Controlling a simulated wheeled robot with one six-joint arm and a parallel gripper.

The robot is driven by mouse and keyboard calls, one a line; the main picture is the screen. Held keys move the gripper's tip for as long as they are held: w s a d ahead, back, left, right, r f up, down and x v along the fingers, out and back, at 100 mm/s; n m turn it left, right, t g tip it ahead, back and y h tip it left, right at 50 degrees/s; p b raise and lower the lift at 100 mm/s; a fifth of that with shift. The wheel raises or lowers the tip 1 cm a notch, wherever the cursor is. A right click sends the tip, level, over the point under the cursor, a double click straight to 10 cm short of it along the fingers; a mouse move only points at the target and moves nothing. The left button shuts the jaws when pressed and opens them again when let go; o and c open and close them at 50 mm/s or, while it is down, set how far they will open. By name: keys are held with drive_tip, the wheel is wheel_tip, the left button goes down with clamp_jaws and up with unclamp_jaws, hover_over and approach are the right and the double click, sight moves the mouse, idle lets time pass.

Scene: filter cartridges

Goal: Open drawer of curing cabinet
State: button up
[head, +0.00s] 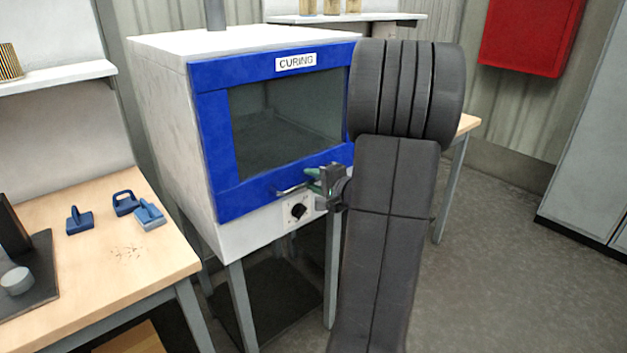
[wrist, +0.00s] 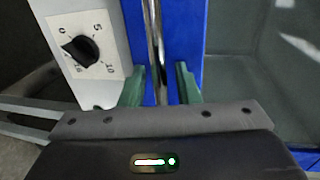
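The curing cabinet (head: 165,85) is a white box on legs, with a blue-framed front (head: 213,140), a dark window and a CURING label. The front looks flush with the body. A metal bar handle (head: 290,189) runs along its lower edge; in the wrist view the bar (wrist: 153,40) runs upright against the blue panel. My gripper (head: 313,180) is at the right part of the handle. In the wrist view my gripper's green fingers (wrist: 160,78) stand apart on either side of the bar, with gaps visible. My arm hides the cabinet's right edge.
A dial (head: 298,211) sits below the handle, and it also shows in the wrist view (wrist: 80,49). A wooden table (head: 120,260) with blue tools (head: 80,220) stands at the left. A red box (head: 530,35) hangs at the back right. Open floor lies at the right.

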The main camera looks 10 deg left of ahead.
clamp_jaws()
